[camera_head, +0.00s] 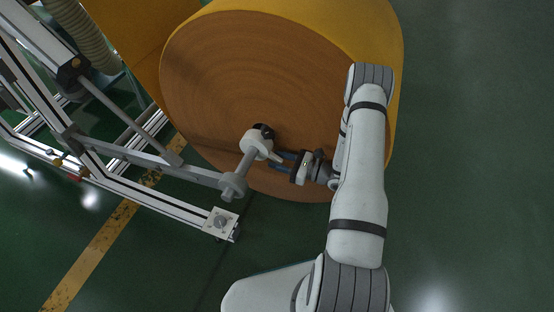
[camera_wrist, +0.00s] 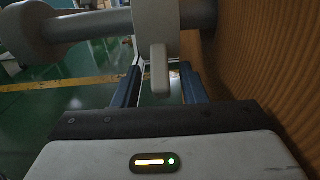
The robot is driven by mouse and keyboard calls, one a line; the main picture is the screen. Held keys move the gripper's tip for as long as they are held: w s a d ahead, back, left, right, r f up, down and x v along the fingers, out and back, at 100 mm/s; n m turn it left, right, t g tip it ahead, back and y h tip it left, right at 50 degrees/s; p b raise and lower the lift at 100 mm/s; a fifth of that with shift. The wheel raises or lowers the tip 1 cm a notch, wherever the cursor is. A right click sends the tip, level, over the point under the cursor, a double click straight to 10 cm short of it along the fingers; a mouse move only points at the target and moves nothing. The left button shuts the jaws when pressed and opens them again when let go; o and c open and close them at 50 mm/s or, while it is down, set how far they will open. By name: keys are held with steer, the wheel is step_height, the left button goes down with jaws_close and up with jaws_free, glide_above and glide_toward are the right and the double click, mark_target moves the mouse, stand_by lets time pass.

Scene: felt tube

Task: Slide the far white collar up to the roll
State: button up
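A white collar (camera_head: 257,144) with a small tab sits on the grey shaft, close to the flat face of the large orange-brown felt roll (camera_head: 225,75). In the wrist view the collar (camera_wrist: 155,22) shows at the top, and its tab (camera_wrist: 160,70) hangs down between my fingers. My gripper (camera_head: 281,160) is open, with its two blue fingers on either side of the tab. In the wrist view the gripper (camera_wrist: 161,85) shows a gap on both sides of the tab. The roll face (camera_wrist: 265,60) is at the right.
A wider grey disc (camera_head: 232,187) sits at the shaft's outer end; it also shows in the wrist view (camera_wrist: 28,35). A metal frame (camera_head: 150,195) with bars stands at the left. Green floor (camera_head: 470,160) to the right is clear.

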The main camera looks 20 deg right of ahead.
steer(key=p+v, duration=0.1)
steer(key=v, duration=0.6)
steer(key=shift+p, duration=0.4)
steer(key=shift+d, duration=0.1)
